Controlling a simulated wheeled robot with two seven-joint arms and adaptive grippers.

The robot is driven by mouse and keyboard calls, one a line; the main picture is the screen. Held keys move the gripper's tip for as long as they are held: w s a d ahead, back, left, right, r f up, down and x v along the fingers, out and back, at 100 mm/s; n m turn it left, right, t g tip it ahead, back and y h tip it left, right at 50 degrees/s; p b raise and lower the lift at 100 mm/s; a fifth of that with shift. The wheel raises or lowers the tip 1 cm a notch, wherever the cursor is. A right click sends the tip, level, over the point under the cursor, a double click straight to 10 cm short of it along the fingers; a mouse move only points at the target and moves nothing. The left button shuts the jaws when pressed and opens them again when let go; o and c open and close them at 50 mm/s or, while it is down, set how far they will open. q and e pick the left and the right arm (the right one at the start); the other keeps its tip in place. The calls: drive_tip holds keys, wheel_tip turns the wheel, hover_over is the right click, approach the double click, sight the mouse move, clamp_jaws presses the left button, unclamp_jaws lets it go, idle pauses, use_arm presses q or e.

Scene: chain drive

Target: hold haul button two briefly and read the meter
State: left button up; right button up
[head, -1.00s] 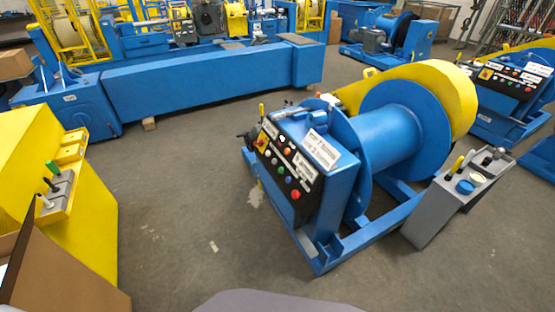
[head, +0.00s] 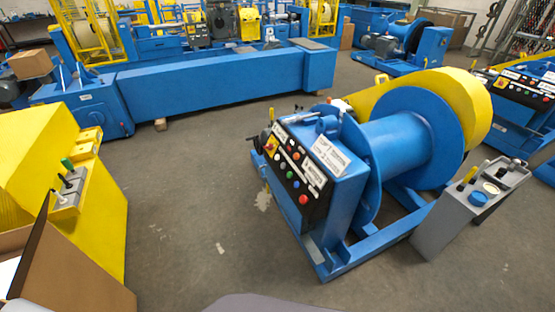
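A blue winch with a bare drum (head: 405,145) stands right of centre in the head view. Its black control panel (head: 292,168) faces front left and carries several coloured buttons, a red one (head: 303,199) lowest. White labels sit on the panel top, too small to read. I cannot tell which button is haul button two. A grey pedestal (head: 452,222) at the right carries a yellow-handled lever, a blue round part (head: 478,199) and a pale round face (head: 491,188), perhaps the meter. Neither gripper is in view.
A yellow cabinet (head: 75,215) with levers (head: 68,180) stands at the left. An open cardboard box (head: 75,275) is at the lower left. A long blue beam (head: 220,84) lies across the back. The floor (head: 195,190) between cabinet and winch is clear.

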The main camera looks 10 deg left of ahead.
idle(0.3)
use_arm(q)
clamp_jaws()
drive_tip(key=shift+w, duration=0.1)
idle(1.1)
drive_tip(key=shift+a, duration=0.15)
